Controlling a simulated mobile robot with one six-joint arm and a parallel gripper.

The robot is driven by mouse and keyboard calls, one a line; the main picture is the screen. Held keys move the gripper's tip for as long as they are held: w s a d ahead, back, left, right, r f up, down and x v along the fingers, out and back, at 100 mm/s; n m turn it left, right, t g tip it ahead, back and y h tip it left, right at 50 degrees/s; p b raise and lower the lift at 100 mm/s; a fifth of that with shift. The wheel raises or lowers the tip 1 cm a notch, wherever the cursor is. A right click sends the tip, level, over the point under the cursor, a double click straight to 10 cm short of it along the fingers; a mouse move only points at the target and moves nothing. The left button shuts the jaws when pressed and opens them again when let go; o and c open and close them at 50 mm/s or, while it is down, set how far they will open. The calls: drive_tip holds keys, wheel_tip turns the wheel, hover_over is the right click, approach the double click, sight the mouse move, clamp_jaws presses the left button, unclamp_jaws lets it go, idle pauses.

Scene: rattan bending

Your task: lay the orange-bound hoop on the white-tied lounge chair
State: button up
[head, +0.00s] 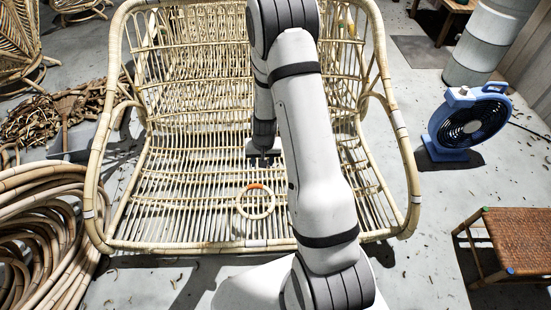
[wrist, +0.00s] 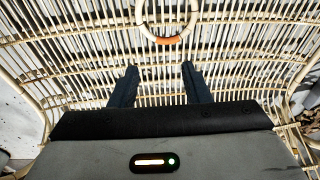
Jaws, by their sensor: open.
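The lounge chair (head: 180,244) is a wide rattan seat with a slatted back and white ties on its frame. The small pale hoop (head: 239,207) with an orange binding on its far side lies on the seat slats near the front. It also shows at the top of the wrist view (wrist: 169,40), orange binding towards my gripper. My gripper (head: 263,162) is over the seat, farther back than the hoop and apart from it. In the wrist view its two dark fingers (wrist: 159,69) are spread with nothing between them. My arm hides part of the chair's right side.
Coiled rattan poles (head: 40,235) lie at the left front, with a pile of scraps (head: 50,115) behind them. A blue fan (head: 470,122) stands on the right. A woven stool (head: 515,240) is at the right front. Open floor lies between chair and fan.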

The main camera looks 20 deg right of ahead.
drive_tip(key=s+a+r+n, duration=0.15)
drive_tip(key=s+r, duration=0.25)
drive_tip(key=r, duration=0.6)
drive_tip(key=s+a+r, duration=0.2)
drive_tip(key=s+r, duration=0.2)
drive_tip(key=r, duration=0.6)
drive_tip(key=s+r+n, duration=0.1)
drive_tip(key=s+r, duration=0.8)
drive_tip(key=s, duration=0.5)
drive_tip(key=shift+n, duration=0.35)
drive_tip(key=shift+r, duration=0.2)
